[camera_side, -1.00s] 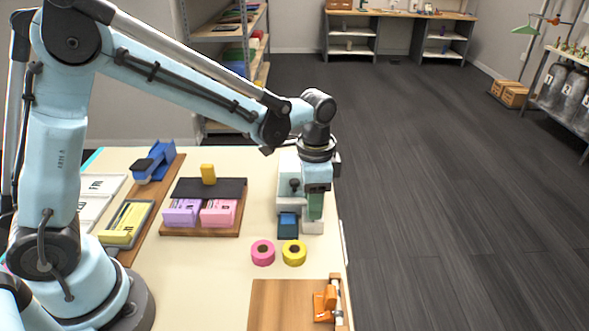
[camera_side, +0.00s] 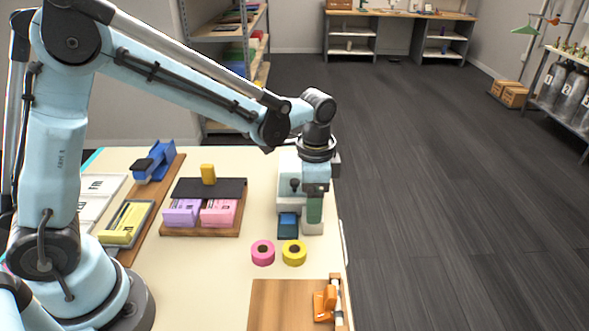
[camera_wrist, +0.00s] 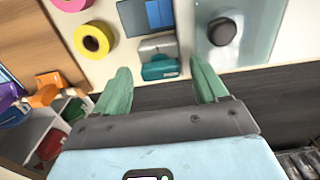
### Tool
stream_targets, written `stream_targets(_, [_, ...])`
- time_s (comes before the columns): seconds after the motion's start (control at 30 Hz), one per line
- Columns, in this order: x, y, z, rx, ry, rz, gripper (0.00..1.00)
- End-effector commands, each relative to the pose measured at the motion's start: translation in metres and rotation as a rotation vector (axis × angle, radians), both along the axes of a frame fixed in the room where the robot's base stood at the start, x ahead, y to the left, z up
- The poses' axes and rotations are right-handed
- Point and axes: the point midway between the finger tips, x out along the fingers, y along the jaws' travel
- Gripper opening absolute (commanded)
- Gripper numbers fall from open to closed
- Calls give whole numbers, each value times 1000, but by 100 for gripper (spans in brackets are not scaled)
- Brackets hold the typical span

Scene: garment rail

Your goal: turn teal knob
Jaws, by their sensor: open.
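A teal knob (camera_wrist: 160,68) shows in the wrist view as a small teal block on the edge of a pale machine. It lies between the lines of my two green fingers, a little beyond their tips. My gripper (camera_wrist: 160,75) is open, and I see nothing held in it. I cannot tell whether a finger touches the knob. In the side view my gripper (camera_side: 314,207) points down at the right side of the pale machine (camera_side: 288,198), near the table's right edge. I cannot make out the knob there.
The machine has a dark round knob (camera_wrist: 222,32) and a blue block (camera_wrist: 160,14) close by. A pink roll (camera_side: 263,252) and a yellow roll (camera_side: 293,252) lie in front. An orange clamp (camera_side: 325,303) is on a wooden board. Dark floor lies beyond the table edge.

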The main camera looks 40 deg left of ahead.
Motion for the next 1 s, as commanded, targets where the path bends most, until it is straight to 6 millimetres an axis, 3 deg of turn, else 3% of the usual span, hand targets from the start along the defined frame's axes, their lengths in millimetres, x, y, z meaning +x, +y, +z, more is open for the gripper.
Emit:
stream_targets(0.27, [1, 0, 7, 0, -1, 0, 72])
stream_targets(0.8, [0, 0, 94, 0, 0, 0, 72])
stream_targets(1.0, [0, 0, 115, 0, 0, 0, 72])
